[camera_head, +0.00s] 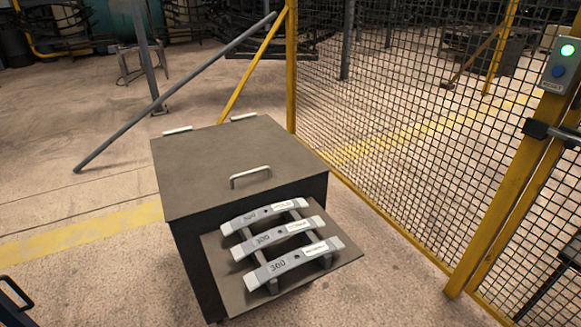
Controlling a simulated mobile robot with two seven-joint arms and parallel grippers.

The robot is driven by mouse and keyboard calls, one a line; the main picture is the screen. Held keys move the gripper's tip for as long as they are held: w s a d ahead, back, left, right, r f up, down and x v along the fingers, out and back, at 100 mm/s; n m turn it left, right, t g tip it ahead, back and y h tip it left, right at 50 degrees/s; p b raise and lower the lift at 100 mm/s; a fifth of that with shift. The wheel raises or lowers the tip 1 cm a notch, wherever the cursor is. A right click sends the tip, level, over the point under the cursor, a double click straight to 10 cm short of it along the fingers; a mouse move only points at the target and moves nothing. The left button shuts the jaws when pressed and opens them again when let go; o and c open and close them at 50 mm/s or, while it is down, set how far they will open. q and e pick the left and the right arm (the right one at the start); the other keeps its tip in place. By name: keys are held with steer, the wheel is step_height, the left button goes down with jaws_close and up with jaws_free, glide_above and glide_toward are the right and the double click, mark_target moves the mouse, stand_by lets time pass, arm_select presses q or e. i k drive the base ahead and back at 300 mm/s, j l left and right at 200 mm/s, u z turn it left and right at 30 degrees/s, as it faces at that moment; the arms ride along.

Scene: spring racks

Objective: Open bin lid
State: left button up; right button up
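A dark metal bin (200,262) stands on the floor in the middle of the view. Its flat grey-brown lid (215,165) lies closed on top. A pale curved handle (250,175) is fixed near the lid's front edge. Two pale hinge-like pieces, one at the back left (178,130) and one at the back (243,117), sit along the far edge. Neither of my grippers shows in this view. The bin's inside is hidden by the lid.
A shelf (348,272) at the bin's front holds several grey curved bars marked 300 (285,240). A yellow-framed mesh fence (400,120) runs along the right, with a control box (562,65) on its post. Bare floor (70,190) lies to the left.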

mark_target(197, 171)
steer(key=z, duration=0.15)
steer(key=i+l+u, duration=0.15)
steer(key=i+l, duration=0.1)
steer(key=i, duration=0.45)
steer(key=i+u, duration=0.3)
steer(key=u, duration=0.15)
steer(key=i+l+u, duration=0.25)
steer(key=u, duration=0.15)
